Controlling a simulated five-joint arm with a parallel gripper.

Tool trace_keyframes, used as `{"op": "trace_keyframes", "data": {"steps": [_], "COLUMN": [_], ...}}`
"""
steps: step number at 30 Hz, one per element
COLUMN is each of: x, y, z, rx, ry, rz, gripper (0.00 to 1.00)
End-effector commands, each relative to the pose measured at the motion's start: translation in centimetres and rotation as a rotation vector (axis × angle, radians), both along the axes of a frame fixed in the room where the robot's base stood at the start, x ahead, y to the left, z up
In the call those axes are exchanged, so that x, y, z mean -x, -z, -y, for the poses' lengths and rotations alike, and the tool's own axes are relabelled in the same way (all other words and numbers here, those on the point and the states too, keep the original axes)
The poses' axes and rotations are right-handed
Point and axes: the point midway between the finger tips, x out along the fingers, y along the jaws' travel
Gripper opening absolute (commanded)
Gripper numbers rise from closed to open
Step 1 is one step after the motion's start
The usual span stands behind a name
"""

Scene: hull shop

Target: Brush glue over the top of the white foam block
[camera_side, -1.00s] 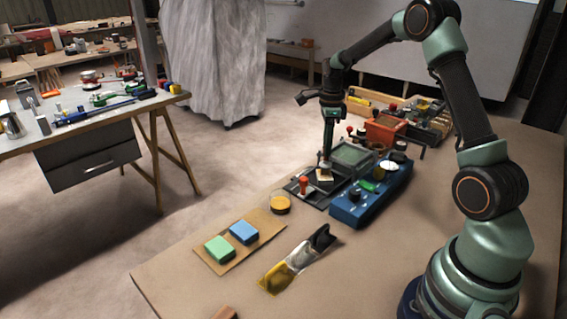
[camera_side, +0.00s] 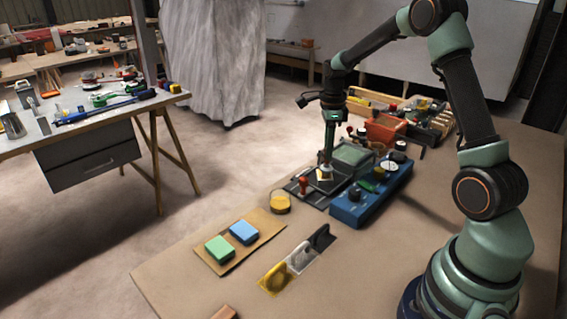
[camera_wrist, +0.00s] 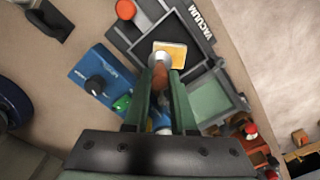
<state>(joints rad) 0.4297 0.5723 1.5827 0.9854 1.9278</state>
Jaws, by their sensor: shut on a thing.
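The white foam block (camera_side: 323,177) sits in a black tray in the side view. My gripper (camera_side: 326,164) points down right over the block. In the wrist view my gripper (camera_wrist: 160,85) is shut on a brush (camera_wrist: 158,76) with a brownish handle, its lower end at the near edge of the block. Whether the bristles touch the block is hard to tell. A round yellow pot (camera_side: 280,203) stands left of the tray.
A blue control box (camera_side: 372,200) with knobs stands right of the black tray (camera_wrist: 140,48), marked VACUUM. A red-topped knob (camera_side: 303,185) rises beside the block. Green and blue blocks (camera_side: 218,248) lie on cardboard. A row of trowel-like tools (camera_side: 298,258) lies nearer, with bare table around it.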

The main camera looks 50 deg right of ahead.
Motion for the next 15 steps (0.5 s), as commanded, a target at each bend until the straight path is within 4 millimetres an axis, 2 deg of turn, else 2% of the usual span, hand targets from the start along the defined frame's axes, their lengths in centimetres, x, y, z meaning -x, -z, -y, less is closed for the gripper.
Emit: {"op": "trace_keyframes", "data": {"steps": [15], "x": [-1.09], "y": [0.03], "z": [1.15], "rx": [0.001], "ry": [0.001], "rz": [0.001], "gripper": [0.00]}}
